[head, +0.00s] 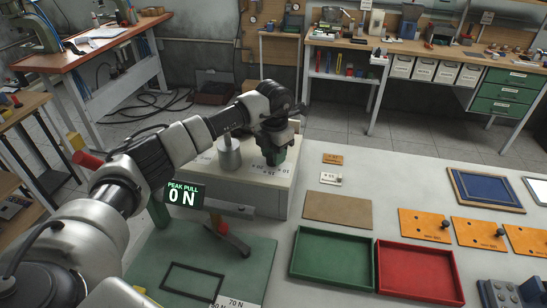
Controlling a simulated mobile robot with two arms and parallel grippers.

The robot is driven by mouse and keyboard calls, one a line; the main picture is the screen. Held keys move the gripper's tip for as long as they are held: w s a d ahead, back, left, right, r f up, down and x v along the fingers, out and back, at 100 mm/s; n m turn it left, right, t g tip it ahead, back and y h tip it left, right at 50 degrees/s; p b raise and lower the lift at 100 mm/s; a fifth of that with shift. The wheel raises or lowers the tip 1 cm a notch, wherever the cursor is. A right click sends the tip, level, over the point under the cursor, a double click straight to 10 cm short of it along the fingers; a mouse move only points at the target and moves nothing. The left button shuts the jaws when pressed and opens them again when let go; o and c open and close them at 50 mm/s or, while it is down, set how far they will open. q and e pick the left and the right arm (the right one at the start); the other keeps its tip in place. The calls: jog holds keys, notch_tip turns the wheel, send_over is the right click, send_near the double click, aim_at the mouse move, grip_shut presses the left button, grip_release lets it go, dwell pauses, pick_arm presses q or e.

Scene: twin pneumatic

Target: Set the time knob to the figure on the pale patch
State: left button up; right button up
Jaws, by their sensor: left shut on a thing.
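A cream box (240,190) stands on the table left of centre. Printed figures ring a dark green knob (276,155) on its top, which I take as the time knob. My left gripper (277,146) reaches down over this knob from above and is shut on it. The gripper body hides most of the knob, so its pointer cannot be read. A small pale plate (331,178) with dark marks too small to read lies right of the box. A white label (238,302) reading 70 N lies at the front. I cannot tell which is the pale patch. My right gripper is not in view.
A grey cylinder (229,155) stands on the box left of the knob. A display (184,196) reads PEAK PULL 0 N. A green tray (332,257), a red tray (418,271) and orange plates (424,225) lie to the right. Bare table shows between them.

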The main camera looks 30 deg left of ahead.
pick_arm(q)
jog(key=m+b, duration=0.3)
jog(key=m, duration=0.1)
jog(key=shift+m, duration=0.3)
jog(key=shift+s+d+r+m+b, duration=0.1)
jog(key=shift+m+b, duration=0.85)
jog(key=shift+m, duration=1.05)
jog(key=o, duration=0.9)
